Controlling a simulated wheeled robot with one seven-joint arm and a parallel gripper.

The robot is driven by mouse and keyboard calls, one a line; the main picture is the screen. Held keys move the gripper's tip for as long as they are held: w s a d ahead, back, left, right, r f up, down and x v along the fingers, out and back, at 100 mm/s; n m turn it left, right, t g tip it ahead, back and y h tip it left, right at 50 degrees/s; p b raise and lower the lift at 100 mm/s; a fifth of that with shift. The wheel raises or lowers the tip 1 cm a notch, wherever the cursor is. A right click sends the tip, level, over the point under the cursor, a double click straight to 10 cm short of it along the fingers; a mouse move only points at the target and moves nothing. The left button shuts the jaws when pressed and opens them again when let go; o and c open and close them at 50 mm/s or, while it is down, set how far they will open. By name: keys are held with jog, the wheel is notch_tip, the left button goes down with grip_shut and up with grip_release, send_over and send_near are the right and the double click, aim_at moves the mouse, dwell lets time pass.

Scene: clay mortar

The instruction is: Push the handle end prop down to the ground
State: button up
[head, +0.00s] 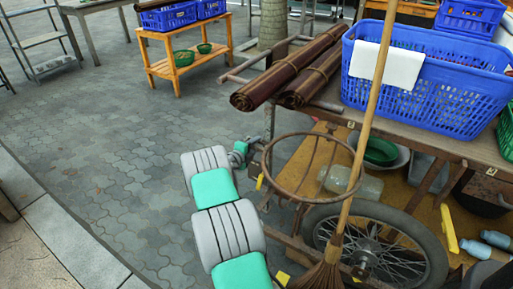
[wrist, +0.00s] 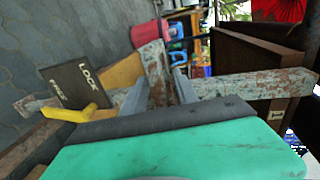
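In the wrist view, a rusty, paint-worn metal bar (wrist: 152,62) stands beyond my gripper (wrist: 163,78), and a similar bar (wrist: 245,86) runs across behind the fingers. I cannot tell for certain which piece is the prop. The two grey fingers are apart, with the worn metal between or just behind them; contact is unclear. A yellow lever (wrist: 80,113) sits left of the fingers, beside a dark plate (wrist: 80,87) marked LOCK and FREE. In the head view, my gripper (head: 250,150) is at the cart's handle end, largely hidden by its own links.
The cart (head: 400,128) carries a blue basket (head: 430,85) and rolled mats (head: 290,75). A rusty ring (head: 312,165), a broom (head: 322,270) and a spoked wheel (head: 375,250) stand close right of my arm. The paving (head: 110,140) to the left is clear.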

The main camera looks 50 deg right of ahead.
jog(key=shift+w+d+f, duration=0.1)
jog(key=shift+d+f, duration=0.05)
jog(key=shift+d, duration=0.45)
jog(key=shift+c, duration=0.4)
grip_shut()
dwell(0.6)
